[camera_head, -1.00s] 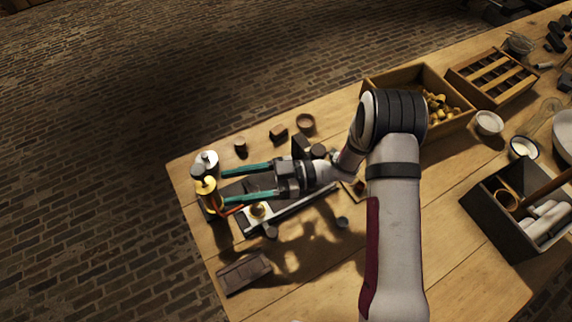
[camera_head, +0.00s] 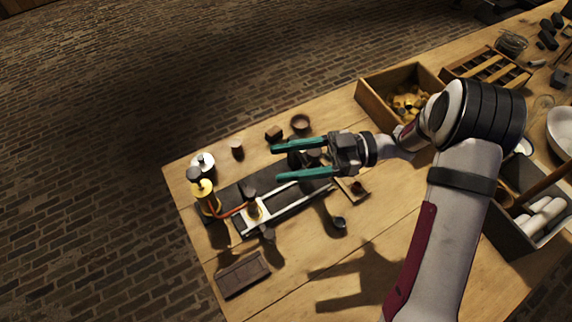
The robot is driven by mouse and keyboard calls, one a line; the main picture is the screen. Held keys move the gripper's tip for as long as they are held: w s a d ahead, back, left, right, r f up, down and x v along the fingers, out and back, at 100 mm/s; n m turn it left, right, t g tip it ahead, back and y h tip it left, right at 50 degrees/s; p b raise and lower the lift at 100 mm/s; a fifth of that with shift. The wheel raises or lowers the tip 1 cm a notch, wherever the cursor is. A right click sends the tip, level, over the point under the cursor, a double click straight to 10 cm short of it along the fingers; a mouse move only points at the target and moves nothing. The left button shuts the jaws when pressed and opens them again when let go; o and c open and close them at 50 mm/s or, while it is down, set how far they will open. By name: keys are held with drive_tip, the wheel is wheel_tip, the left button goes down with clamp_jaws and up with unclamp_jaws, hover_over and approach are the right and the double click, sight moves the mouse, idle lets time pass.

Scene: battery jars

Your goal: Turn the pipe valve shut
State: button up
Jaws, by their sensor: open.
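A dark board with pale rails (camera_head: 285,212) lies at the left end of the table. I cannot tell which of these parts is the pipe valve. My gripper (camera_head: 277,163) is open and empty, its two teal fingers spread and pointing left. In the picture it lies above and right of the brass fitting; its height over the board is unclear. It partly covers dark parts behind it.
A white-topped jar (camera_head: 203,165) and small dark pieces (camera_head: 237,151) stand near the far edge. A dark flat block (camera_head: 242,274) lies near the left edge. A wooden box of brass pieces (camera_head: 400,100) stands farther right. The front middle tabletop is bare.

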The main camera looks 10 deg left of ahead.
drive_tip(key=w+a+r+m+t+h, duration=0.1)
drive_tip(key=w+a+m+t+h, duration=0.15)
drive_tip(key=w+m+t, duration=0.4)
drive_tip(key=w+a+r+m+t+h, duration=0.1)
drive_tip(key=w+a+r+m+t, duration=0.2)
drive_tip(key=w, duration=0.6)
drive_tip(key=w+a+m+t+h, duration=0.1)
drive_tip(key=w+a+m+t, duration=0.35)
drive_tip(key=w+t, duration=0.2)
wheel_tip(320, 180, up, 2)
drive_tip(key=m+g+h, duration=0.9)
drive_tip(key=m+h, duration=0.3)
drive_tip(key=m, duration=0.5)
hover_over(250, 192)
wheel_tip(250, 192, down, 14)
drive_tip(key=shift+r, duration=0.1)
drive_tip(key=shift+f, duration=0.6)
